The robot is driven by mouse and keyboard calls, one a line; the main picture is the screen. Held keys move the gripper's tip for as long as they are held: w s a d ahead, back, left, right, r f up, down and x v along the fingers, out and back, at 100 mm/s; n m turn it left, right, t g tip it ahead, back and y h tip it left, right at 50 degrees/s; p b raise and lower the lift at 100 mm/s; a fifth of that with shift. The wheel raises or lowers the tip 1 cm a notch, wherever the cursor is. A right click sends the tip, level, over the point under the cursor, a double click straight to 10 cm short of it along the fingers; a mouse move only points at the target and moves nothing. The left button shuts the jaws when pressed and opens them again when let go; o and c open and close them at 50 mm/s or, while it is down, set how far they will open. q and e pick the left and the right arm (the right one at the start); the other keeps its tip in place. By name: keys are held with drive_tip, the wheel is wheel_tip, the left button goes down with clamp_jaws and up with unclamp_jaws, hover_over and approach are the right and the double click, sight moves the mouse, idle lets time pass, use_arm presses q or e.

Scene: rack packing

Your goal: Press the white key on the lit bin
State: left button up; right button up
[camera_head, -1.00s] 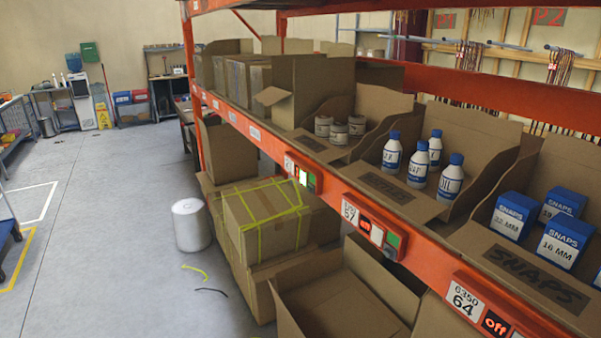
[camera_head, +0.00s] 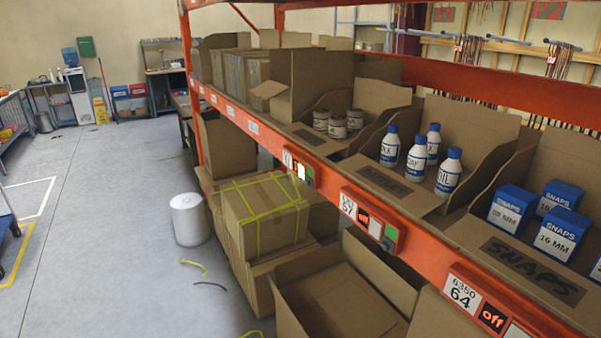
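An orange shelf rail (camera_head: 240,124) runs from the back left to the front right. The left key module (camera_head: 290,162) sits on the rail below a bin of several small cans (camera_head: 338,122). Its white key (camera_head: 302,171) glows brightly, with a green patch (camera_head: 310,177) beside it. The middle module (camera_head: 348,206), below the bottle bin, has a red display (camera_head: 363,216) reading "off" and a dull white key (camera_head: 376,227). The front module (camera_head: 463,292), marked 64, also reads "off", below the SNAPS bin. Neither of my grippers is in view.
Taped cardboard boxes (camera_head: 262,214) and an open empty carton (camera_head: 340,300) stand under the rail. A white cylinder (camera_head: 189,220) stands on the floor beside them. Yellow and dark strips lie nearby. The grey floor at left (camera_head: 100,240) is mostly clear.

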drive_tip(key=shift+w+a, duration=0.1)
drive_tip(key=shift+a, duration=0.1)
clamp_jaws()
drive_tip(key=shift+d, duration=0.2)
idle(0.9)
